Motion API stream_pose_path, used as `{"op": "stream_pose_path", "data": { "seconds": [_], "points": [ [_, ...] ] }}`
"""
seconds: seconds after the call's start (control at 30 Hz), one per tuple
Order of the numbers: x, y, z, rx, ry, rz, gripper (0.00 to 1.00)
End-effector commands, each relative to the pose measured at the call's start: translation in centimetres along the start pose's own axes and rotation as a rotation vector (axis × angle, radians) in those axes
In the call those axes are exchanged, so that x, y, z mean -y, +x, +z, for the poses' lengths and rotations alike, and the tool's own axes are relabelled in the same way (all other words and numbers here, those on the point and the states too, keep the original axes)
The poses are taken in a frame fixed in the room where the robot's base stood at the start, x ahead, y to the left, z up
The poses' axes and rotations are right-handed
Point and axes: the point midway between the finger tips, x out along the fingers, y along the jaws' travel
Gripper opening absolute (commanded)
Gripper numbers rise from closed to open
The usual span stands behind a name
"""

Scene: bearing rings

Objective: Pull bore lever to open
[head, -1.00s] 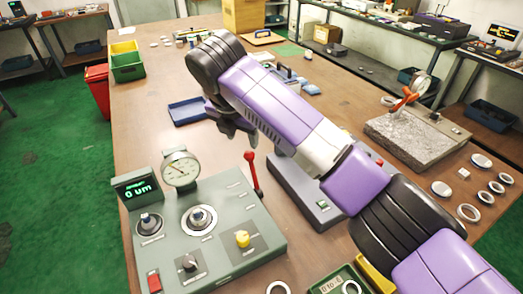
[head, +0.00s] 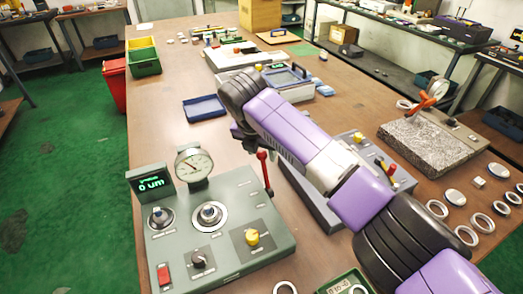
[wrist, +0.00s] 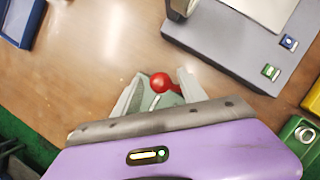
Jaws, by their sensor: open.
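The bore lever (head: 265,173) is a red-knobbed red handle standing upright at the back right of a grey-green gauge console (head: 222,258). The console has a dial gauge (head: 194,165), a display reading 0 um (head: 151,183) and a round bore fixture (head: 209,215). My gripper (head: 250,142) is just above and behind the lever's top in the head view, its fingers partly hidden by my arm. In the wrist view the red knob (wrist: 161,82) lies between the two spread fingers of my gripper (wrist: 157,86). I cannot tell whether either finger touches it.
A grey device (head: 310,208) stands right of the console, partly behind my arm. A blue tray (head: 204,108) lies beyond the console. A stone block (head: 432,138) and several metal rings (head: 487,223) are on the right. The table is bare left of the blue tray.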

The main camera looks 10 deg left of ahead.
Motion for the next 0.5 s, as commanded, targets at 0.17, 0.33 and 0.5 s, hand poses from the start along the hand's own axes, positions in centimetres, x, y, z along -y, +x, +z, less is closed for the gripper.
{"op": "stream_pose_path", "data": {
  "seconds": [0.17, 0.33, 0.5],
  "points": [
    [0.00, -0.01, 0.00, 0.000, 0.000, 0.000, 0.37],
    [0.01, -0.03, 0.00, 0.000, 0.000, 0.000, 0.04],
    [0.01, -0.04, 0.01, 0.000, 0.001, 0.000, 0.00]
  ]
}}
